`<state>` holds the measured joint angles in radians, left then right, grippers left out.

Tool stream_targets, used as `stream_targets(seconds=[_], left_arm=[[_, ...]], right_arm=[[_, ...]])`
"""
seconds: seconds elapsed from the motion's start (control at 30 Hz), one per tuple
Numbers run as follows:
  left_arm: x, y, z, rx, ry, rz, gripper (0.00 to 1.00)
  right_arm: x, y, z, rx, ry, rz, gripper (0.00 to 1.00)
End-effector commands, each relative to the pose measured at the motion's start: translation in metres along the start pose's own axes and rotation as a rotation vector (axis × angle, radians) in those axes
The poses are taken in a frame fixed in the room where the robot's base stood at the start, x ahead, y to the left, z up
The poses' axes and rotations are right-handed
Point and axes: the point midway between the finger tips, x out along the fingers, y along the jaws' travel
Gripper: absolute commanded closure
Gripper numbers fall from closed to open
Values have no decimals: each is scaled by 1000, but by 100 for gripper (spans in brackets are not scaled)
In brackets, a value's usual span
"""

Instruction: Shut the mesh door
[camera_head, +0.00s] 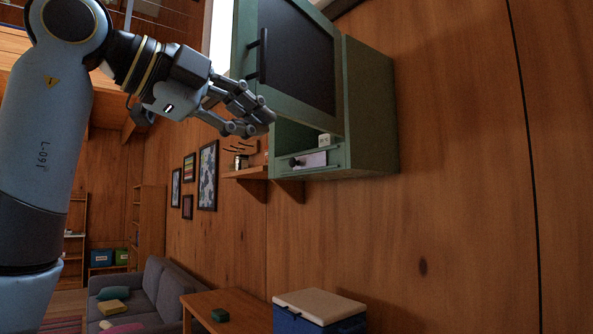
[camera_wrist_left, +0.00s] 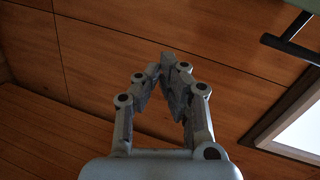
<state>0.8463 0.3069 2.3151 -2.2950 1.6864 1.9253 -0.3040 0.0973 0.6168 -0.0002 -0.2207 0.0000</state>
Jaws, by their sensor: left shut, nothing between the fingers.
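The mesh door (camera_head: 297,55) is a green frame with a dark panel on a green wall cabinet (camera_head: 368,105). It stands ajar, and the cabinet's lower inside shows beneath it. Its dark bar handle (camera_head: 263,57) is on the left side of the door. My left gripper (camera_head: 268,120) is shut and empty, just below the handle at the door's lower left corner; I cannot tell whether it touches the door. In the left wrist view the gripper (camera_wrist_left: 172,62) shows with its fingertips together, and a dark handle bar (camera_wrist_left: 290,40) is at upper right. My right gripper is not in view.
Inside the cabinet are a small white box (camera_head: 324,140) and a pale item with a dark knob (camera_head: 309,160). A wooden shelf (camera_head: 247,173) is left of the cabinet. Below stand a blue cooler (camera_head: 318,308) and a wooden table (camera_head: 245,312). The wall at right is bare.

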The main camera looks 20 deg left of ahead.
Motion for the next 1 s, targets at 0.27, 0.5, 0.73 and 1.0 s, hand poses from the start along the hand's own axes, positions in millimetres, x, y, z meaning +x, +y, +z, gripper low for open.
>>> stream_targets(seconds=[0.27,0.5,0.73,1.0], left_arm=[[-56,-71,-30,173,-37,-234,100],[-41,-82,-34,174,-28,-243,100],[1,-92,-34,172,-27,-240,100],[39,-101,-28,178,-36,-240,100]], right_arm=[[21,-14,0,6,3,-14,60],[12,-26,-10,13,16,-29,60],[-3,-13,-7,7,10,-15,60],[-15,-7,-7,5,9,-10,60]])
